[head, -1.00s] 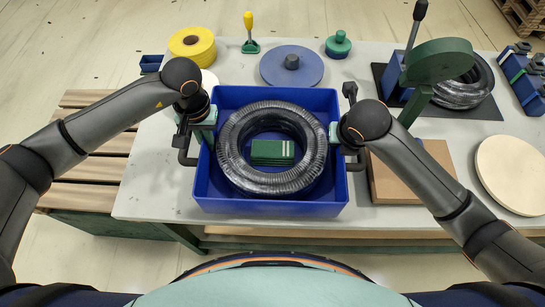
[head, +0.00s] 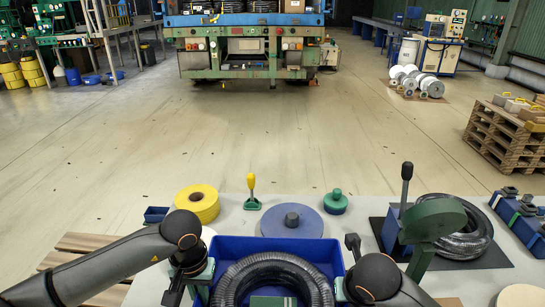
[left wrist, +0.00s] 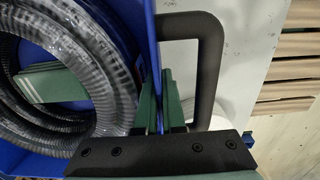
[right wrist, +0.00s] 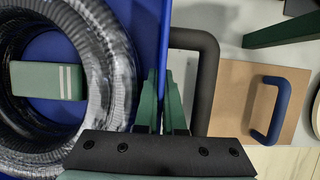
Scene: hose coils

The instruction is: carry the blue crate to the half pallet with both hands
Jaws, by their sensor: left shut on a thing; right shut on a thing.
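The blue crate (head: 300,245) is at the bottom middle of the head view, its near part cut off. It holds a black and clear ribbed hose coil (head: 240,270) around a green block (right wrist: 45,80). My left gripper (head: 196,272) is shut on the crate's left wall (left wrist: 149,35), beside a dark handle (left wrist: 210,60). My right gripper (head: 342,285) is shut on the right wall (right wrist: 163,35), beside the other handle (right wrist: 208,75). I cannot tell if the crate touches the table. A slatted wooden pallet (head: 85,243) lies low at left, partly hidden by my arm.
The pale table (head: 235,220) bears a yellow roll (head: 197,205), a blue disc (head: 292,222), a green knob (head: 336,203) and a lever tool (head: 405,190). Open floor (head: 270,130) lies beyond. Stacked pallets (head: 500,135) stand at right, and a green cart (head: 250,55) behind.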

